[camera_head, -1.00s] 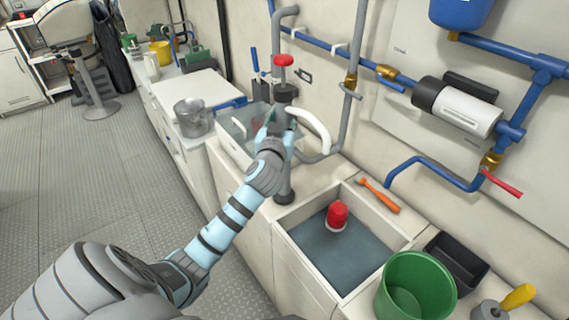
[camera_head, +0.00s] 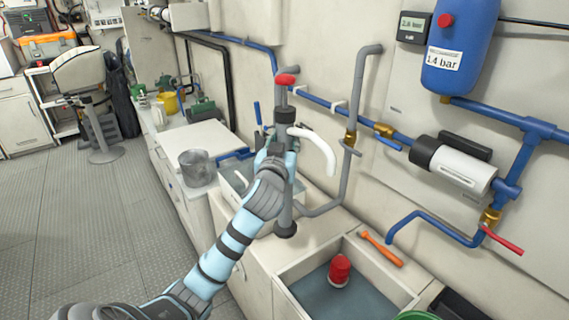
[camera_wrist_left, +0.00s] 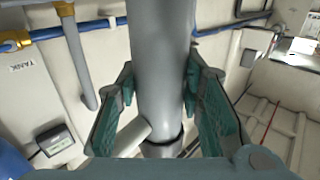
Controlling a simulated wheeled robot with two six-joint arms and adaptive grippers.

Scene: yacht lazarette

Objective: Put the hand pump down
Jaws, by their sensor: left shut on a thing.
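The hand pump (camera_head: 285,205) is a grey upright tube with a red T-handle, a black collar, a curved white spout and a black foot. My left gripper (camera_head: 277,152) is shut around its tube below the collar. In the left wrist view the grey tube (camera_wrist_left: 160,50) stands between the two green finger pads of my left gripper (camera_wrist_left: 160,85). The foot shows over the counter beside the square basin, but I cannot tell whether it touches. My right gripper is not in view.
A square basin (camera_head: 290,292) with grey-blue liquid and a red object (camera_head: 339,270) lies at front right. An orange tool (camera_head: 381,249) lies behind it. A second basin is partly hidden behind my arm. A metal pot (camera_head: 197,168) stands left. Blue pipes run along the wall.

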